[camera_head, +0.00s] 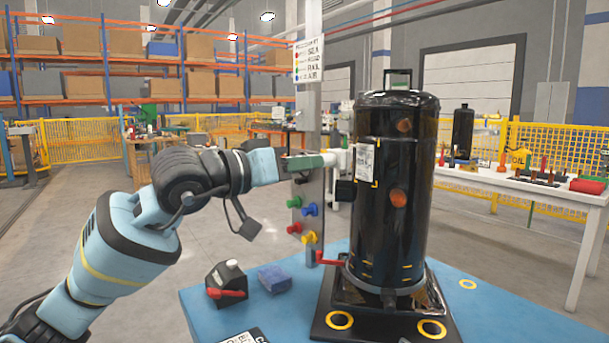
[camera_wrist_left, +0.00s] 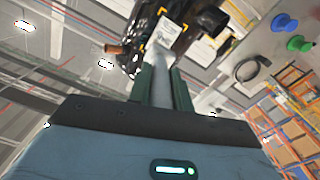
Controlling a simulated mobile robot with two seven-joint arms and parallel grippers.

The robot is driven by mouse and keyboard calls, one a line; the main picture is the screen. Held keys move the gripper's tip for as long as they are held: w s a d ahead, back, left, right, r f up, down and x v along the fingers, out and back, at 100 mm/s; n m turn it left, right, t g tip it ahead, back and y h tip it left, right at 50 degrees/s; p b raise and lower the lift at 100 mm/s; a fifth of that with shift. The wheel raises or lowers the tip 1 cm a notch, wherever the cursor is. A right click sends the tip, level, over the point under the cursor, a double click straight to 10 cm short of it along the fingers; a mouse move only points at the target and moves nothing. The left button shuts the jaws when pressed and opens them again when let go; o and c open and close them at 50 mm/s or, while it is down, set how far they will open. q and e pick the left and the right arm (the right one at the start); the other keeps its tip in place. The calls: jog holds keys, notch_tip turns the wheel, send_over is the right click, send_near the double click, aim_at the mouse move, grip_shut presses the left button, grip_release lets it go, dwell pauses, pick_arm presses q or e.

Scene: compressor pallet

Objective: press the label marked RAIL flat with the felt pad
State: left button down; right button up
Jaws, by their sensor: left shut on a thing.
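A black upright compressor (camera_head: 395,225) stands on the pallet. A white label (camera_head: 366,163) with small print sits on its side between yellow corner marks; I cannot read RAIL on it. The label also shows in the left wrist view (camera_wrist_left: 172,34). My left gripper (camera_head: 322,160) is shut on a pale, rod-like piece, the felt pad (camera_head: 339,158). The pad (camera_wrist_left: 162,77) sticks out between the green fingers (camera_wrist_left: 163,88) towards the label. In the head view a small gap shows between pad and label; contact cannot be judged in the wrist view. My right gripper is out of view.
A post panel (camera_head: 308,222) with coloured knobs stands close behind the gripper. A red lever (camera_head: 330,261) sticks out low beside the compressor. A cluttered white table (camera_head: 480,181) stands right.

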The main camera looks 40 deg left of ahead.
aim_at(334, 160)
pick_arm(q)
jog(key=shift+p+x, duration=0.4)
jog(key=shift+x, duration=1.75)
jog(key=shift+w+d, duration=0.1)
jog(key=shift+w, duration=0.2)
jog(key=shift+v, duration=1.7)
